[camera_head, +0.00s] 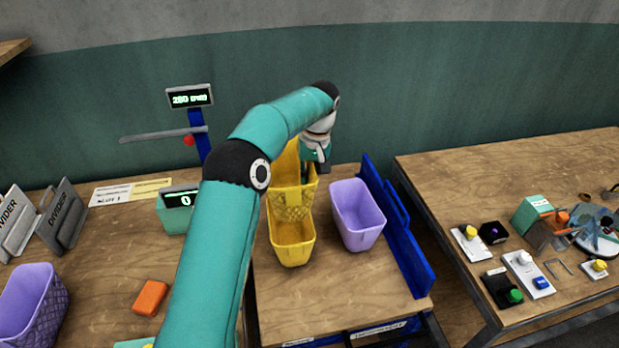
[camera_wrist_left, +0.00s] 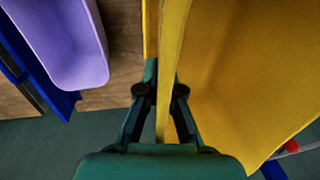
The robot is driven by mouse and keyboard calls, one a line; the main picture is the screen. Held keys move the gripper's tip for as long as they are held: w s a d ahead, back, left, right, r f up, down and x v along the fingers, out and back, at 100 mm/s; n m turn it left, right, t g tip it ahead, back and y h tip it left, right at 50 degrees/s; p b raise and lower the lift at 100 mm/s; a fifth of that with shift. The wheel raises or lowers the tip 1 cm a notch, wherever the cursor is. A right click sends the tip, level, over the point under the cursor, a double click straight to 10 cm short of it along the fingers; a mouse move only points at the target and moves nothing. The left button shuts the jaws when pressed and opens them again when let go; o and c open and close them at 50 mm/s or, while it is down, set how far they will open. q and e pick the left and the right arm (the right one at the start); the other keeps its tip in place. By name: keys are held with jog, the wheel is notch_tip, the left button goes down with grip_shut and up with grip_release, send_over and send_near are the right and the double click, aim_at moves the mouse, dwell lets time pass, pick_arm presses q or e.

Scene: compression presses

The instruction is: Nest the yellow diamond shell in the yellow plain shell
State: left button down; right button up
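The yellow diamond shell (camera_head: 292,206) has a diamond-patterned front and is held upright at the back of the middle table, partly hidden by my left arm. The yellow plain shell (camera_head: 292,253) shows directly below and in front of it, smooth and open-topped. The two overlap in the head view; I cannot tell how far one is inside the other. My left gripper (camera_head: 314,168) is at the right rim of the diamond shell. In the left wrist view my gripper (camera_wrist_left: 163,85) has its fingers on both sides of a yellow wall (camera_wrist_left: 173,60). My right gripper is not in view.
A purple shell (camera_head: 358,214) stands just right of the yellow shells, beside a blue rail (camera_head: 408,250). Another purple shell (camera_head: 30,300), an orange block (camera_head: 150,298) and a display reading 0 (camera_head: 178,200) are at left. The front of the middle table is clear.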

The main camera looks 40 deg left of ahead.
pick_arm(q)
jog(key=shift+f, duration=0.1)
jog(key=shift+s+f+b, duration=0.1)
jog(key=shift+f+b, duration=1.3)
jog(key=shift+f, duration=0.75)
jog(key=shift+r+p, duration=0.1)
jog(key=shift+p, duration=0.3)
jog(key=shift+f+b, duration=1.05)
jog(key=shift+f, duration=0.5)
jog(key=shift+f+b, duration=0.8)
jog(key=shift+f, duration=0.45)
